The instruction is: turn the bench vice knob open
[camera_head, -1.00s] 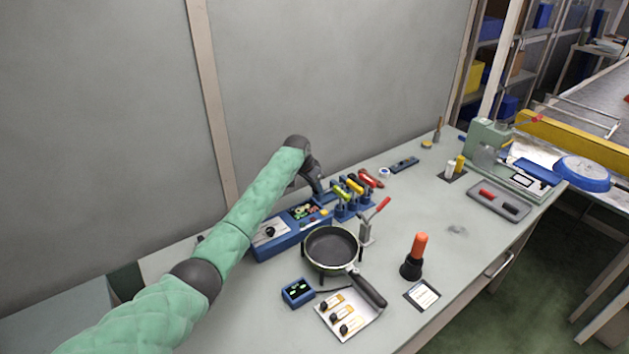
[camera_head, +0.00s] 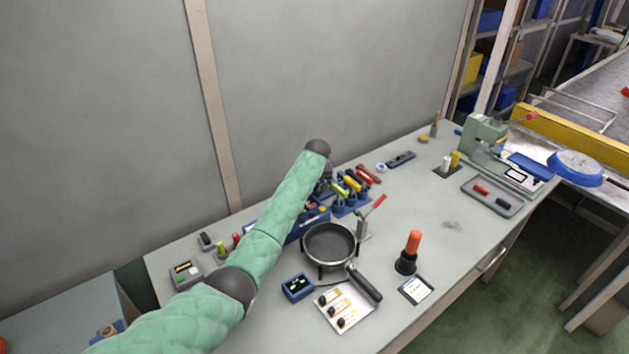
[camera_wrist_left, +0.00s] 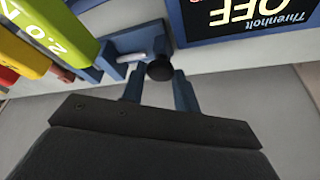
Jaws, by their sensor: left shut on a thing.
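In the left wrist view, a round black knob (camera_wrist_left: 160,70) sits between the two blue-grey fingers of my left gripper (camera_wrist_left: 157,84), which is shut on it. Behind it is a blue fixture (camera_wrist_left: 147,37) with a pale pin, which I take to be the bench vice. In the head view my left wrist (camera_head: 325,172) is at the back of the bench, beside the tool rack. The fingers and the knob are hidden there by my arm. My right gripper is not in view.
A dark label board (camera_wrist_left: 250,18) reading OFF and yellow-green and yellow handles (camera_wrist_left: 50,38) are close to the gripper.

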